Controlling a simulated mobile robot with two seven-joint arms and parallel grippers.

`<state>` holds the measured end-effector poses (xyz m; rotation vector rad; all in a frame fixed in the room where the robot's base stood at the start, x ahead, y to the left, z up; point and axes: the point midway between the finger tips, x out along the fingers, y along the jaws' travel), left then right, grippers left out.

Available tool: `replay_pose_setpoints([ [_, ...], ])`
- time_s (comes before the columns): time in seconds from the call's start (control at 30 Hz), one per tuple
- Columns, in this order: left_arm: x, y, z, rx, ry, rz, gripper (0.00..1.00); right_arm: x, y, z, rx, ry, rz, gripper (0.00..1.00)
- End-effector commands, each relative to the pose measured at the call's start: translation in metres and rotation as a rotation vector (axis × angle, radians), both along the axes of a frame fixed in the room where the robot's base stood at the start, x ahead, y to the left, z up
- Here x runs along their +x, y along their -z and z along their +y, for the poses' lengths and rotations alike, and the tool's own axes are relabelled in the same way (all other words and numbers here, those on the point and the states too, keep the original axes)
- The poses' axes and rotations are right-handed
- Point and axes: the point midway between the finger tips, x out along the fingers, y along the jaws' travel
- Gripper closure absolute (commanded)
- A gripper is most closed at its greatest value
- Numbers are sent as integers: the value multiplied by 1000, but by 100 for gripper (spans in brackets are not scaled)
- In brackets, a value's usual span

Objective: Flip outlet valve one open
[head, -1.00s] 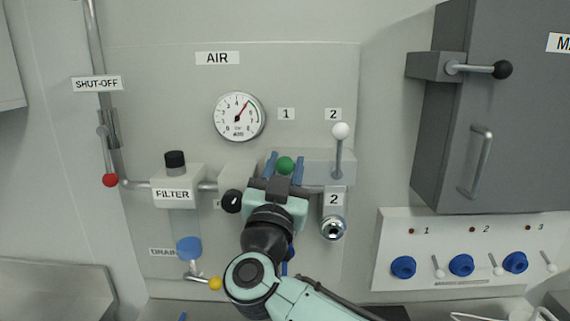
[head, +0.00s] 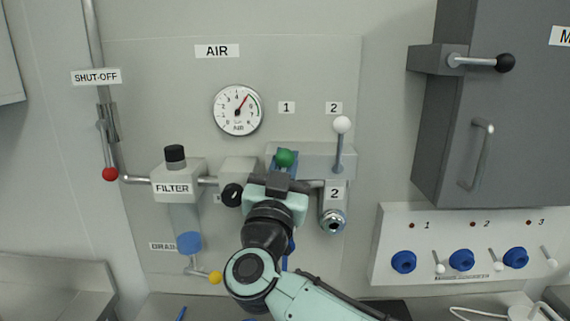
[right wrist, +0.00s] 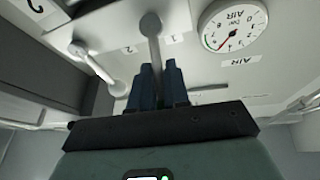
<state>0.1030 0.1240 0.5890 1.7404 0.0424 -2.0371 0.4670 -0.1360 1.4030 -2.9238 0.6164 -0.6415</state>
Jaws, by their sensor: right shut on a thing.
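The outlet valve one lever has a green ball knob (head: 285,158) under the label 1. My right gripper (head: 286,170) is shut on this lever just below the knob, and its wrist hides the lever's base and the outlet below. In the right wrist view the lever (right wrist: 155,50) rises between the two blue fingers (right wrist: 159,86), its ball beyond their tips. The outlet valve two lever (head: 340,150), with a white ball, stands upright to the right. My left gripper is not in view.
A pressure gauge (head: 238,110) sits up and left of the levers. The filter (head: 172,190) and the red-knobbed shut-off lever (head: 108,155) are at left. A grey cabinet (head: 455,130) juts out at right, above a panel of blue knobs (head: 461,265).

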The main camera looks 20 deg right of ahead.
Motion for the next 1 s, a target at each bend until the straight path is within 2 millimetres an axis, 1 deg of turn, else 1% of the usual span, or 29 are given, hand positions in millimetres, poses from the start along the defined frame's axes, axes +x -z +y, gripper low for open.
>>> replay_pose_setpoints([
  [0.03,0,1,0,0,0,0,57,-3,-6,-1,0,1,-17,100],
  [0.07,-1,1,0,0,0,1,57,-3,-6,-1,0,1,-19,100],
  [0.23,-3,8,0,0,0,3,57,-4,-4,-1,-6,3,-43,100],
  [0.37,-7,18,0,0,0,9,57,-6,0,-1,-18,3,-82,100],
  [0.67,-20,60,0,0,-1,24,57,-9,15,0,-69,4,-265,100],
  [0.8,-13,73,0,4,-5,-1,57,-10,21,0,-95,5,-352,100],
  [1.0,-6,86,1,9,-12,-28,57,-11,25,1,-121,4,-447,100],
])
